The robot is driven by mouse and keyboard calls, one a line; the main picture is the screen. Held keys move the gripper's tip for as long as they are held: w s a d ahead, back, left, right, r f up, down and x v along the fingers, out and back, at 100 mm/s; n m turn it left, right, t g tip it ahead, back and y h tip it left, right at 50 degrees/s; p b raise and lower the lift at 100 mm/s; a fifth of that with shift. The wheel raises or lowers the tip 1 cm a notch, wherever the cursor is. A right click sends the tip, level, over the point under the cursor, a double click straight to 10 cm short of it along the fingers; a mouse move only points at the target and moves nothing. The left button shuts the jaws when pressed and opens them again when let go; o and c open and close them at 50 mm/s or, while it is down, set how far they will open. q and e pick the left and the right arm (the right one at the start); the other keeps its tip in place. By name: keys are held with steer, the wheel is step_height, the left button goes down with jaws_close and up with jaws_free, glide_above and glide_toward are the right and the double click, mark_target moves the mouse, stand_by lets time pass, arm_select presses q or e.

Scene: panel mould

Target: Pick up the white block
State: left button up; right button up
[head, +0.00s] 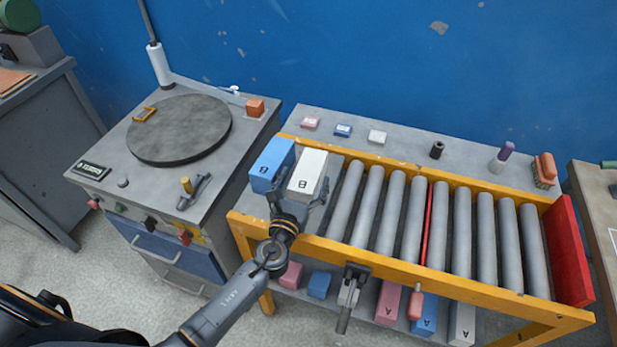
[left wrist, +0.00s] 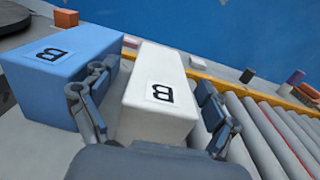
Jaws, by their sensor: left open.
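The white block (head: 308,172), marked with a B, stands at the left end of the roller conveyor. A blue block (head: 271,163), also marked B, stands just to its left. My left gripper (head: 298,199) is at the near end of the white block. In the left wrist view the white block (left wrist: 155,95) lies between the two open fingers of the left gripper (left wrist: 150,112). One finger is in the gap between the white block and the blue block (left wrist: 60,85). I cannot tell whether the fingers touch the white block. My right gripper does not show.
Grey rollers (head: 390,210) run right inside a yellow frame (head: 400,258) to a red end plate (head: 567,250). Small pink, blue and white pieces lie on the back ledge (head: 405,143). More blocks stand on the lower shelf. A workbench with a round plate (head: 178,130) is on the left.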

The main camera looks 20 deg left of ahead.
arm_select(q)
steer(key=shift+w, duration=0.9)
steer(key=shift+s, duration=0.1)
steer(key=c, duration=1.6)
steer(key=shift+r, duration=0.1)
steer(key=shift+c, duration=0.9)
steer(key=shift+r, duration=0.1)
